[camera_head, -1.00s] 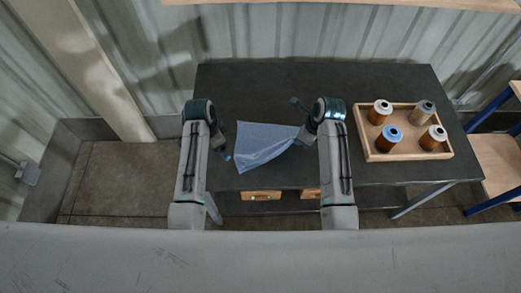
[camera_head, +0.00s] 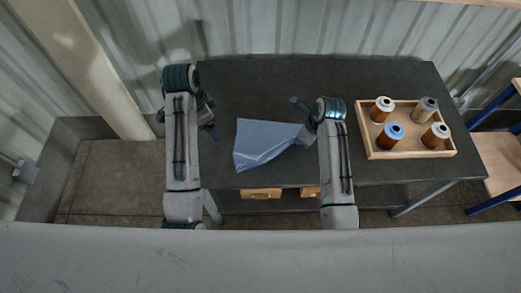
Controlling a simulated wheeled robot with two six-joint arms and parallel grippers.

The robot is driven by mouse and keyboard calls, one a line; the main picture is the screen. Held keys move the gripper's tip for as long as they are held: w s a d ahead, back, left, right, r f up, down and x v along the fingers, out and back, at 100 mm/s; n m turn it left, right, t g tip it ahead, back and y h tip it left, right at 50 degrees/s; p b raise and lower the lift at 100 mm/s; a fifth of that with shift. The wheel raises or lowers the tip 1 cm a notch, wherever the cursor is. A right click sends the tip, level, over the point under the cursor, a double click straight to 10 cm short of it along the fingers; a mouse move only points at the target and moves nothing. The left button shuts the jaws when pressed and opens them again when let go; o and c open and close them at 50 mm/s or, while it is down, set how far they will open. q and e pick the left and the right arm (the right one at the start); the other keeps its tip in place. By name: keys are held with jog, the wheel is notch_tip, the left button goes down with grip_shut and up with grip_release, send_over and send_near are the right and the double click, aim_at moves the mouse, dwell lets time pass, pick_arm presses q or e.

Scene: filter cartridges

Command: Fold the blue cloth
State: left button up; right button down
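The blue cloth (camera_head: 262,141) lies on the dark table, left of the tray. Its right side narrows to a point at my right gripper (camera_head: 302,137), and its lower left part looks creased. My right gripper is at this right corner and seems shut on it, though the fingertips are small and partly hidden. My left gripper (camera_head: 212,131) is to the left of the cloth, over the table's left edge and apart from the cloth. Its fingers are too small and dark to tell whether they are open.
A wooden tray (camera_head: 363,139) with several filter cartridges stands on the right of the dark table (camera_head: 270,85). The table behind the cloth is clear. Wooden drawer fronts (camera_head: 261,194) show below the front edge. A wooden bench with blue legs (camera_head: 497,160) stands at the far right.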

jog(key=shift+r, duration=0.1)
jog(key=shift+c, duration=1.4)
grip_release()
jog(key=shift+g+h, duration=0.5)
jog(key=shift+h, duration=0.3)
jog(key=shift+s+d+r+p, duration=0.15)
jog(key=shift+r+p, duration=0.25)
jog(key=shift+r, duration=0.55)
jog(key=shift+s+d+r+p, duration=0.15)
jog(key=shift+r+p, duration=0.25)
jog(key=shift+r, duration=0.55)
jog(key=shift+d+r+p, duration=0.15)
jog(key=shift+r+p, duration=0.25)
jog(key=shift+r, duration=0.55)
jog(key=shift+r, duration=0.1)
